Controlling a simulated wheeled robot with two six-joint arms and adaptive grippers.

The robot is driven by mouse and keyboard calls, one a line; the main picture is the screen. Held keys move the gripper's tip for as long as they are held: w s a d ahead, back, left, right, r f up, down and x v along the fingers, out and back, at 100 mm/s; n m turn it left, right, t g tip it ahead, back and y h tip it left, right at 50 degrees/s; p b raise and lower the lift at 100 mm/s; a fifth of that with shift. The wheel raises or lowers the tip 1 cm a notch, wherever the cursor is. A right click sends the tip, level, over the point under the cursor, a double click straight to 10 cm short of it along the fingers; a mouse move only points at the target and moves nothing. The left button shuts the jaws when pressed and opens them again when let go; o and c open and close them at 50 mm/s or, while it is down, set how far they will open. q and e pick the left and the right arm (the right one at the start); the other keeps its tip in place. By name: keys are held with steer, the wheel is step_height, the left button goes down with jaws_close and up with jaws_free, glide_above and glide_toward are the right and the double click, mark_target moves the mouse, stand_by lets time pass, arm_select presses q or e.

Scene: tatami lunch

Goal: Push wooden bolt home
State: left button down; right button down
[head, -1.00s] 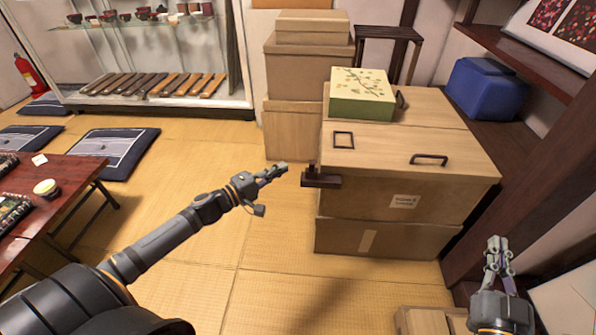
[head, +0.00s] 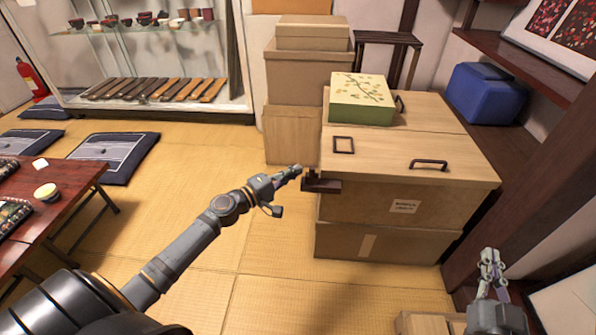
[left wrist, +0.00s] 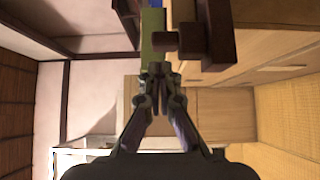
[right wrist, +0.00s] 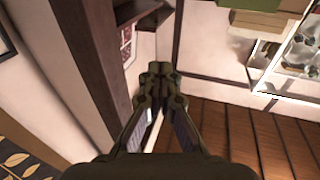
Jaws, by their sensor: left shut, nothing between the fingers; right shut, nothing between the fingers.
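A green patterned box (head: 362,100) stands on the chest's back part. The lid has a dark handle (head: 428,164) and a square dark frame (head: 344,145). Cartons (head: 292,135) stand behind. A low red table (head: 60,215) is at left. Open tatami lies between.

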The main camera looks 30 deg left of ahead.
mark_target(317, 174)
arm_select(q)
steer(key=shift+w+d, duration=0.25)
steer(key=shift+d, duration=0.4)
arm_select(e)
step_height(317, 174, down, 7)
steer(key=s+g, duration=0.1)
steer(key=g, duration=0.2)
steer(key=shift+s+r, duration=0.15)
arm_select(q)
steer(key=shift+p, duration=0.3)
arm_select(e)
steer(key=shift+a, duration=0.1)
